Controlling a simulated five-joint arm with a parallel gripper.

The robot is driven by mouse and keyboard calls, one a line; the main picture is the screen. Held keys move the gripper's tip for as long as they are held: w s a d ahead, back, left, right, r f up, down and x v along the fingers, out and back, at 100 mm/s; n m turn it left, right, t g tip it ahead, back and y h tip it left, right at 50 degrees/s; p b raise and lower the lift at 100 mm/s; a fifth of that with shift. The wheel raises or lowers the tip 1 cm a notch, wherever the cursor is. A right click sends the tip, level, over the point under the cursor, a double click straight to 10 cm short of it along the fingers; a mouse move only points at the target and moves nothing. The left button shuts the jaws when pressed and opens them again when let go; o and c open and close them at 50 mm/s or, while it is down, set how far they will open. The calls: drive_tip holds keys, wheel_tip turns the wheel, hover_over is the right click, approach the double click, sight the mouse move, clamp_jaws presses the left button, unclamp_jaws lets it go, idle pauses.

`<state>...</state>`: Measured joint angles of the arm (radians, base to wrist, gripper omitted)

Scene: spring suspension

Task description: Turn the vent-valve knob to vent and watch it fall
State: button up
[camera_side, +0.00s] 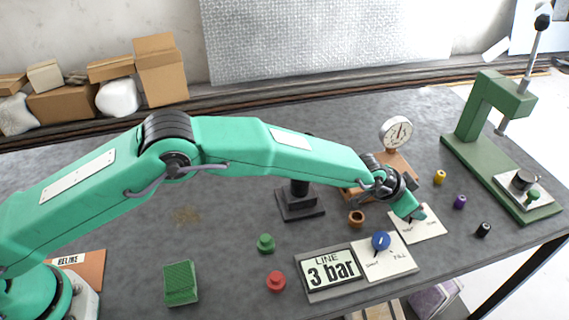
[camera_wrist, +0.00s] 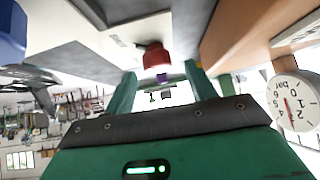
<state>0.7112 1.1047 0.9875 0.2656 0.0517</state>
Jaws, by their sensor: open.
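The vent-valve knob appears to be the red knob (camera_wrist: 156,55), seen in the wrist view just beyond and between my two fingertips. In the side view its pale plate (camera_side: 431,229) lies under my gripper (camera_side: 417,213), which hides most of the knob. My gripper, also in the wrist view (camera_wrist: 160,72), is open with nothing between its green fingers. I cannot tell how far the knob has been turned. The round white gauge (camera_side: 396,134) stands behind my gripper; it also shows in the wrist view (camera_wrist: 294,102), its reading unclear.
A blue knob (camera_side: 381,240) sits on a SHUT/FILL plate beside the LINE 3 bar sign (camera_side: 331,268). An orange-brown ring (camera_side: 356,218) and small yellow (camera_side: 439,177), purple (camera_side: 460,201) and black (camera_side: 483,230) pieces lie nearby. A green press (camera_side: 487,155) stands at right.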

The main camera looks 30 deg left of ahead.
drive_tip(key=shift+x, duration=1.65)
drive_tip(key=c, duration=0.9)
drive_tip(key=shift+c, duration=0.3)
drive_tip(key=shift+n, duration=0.6)
drive_tip(key=o, duration=1)
drive_tip(key=shift+c, duration=0.2)
drive_tip(key=shift+s+r, duration=0.1)
drive_tip(key=shift+s, duration=0.05)
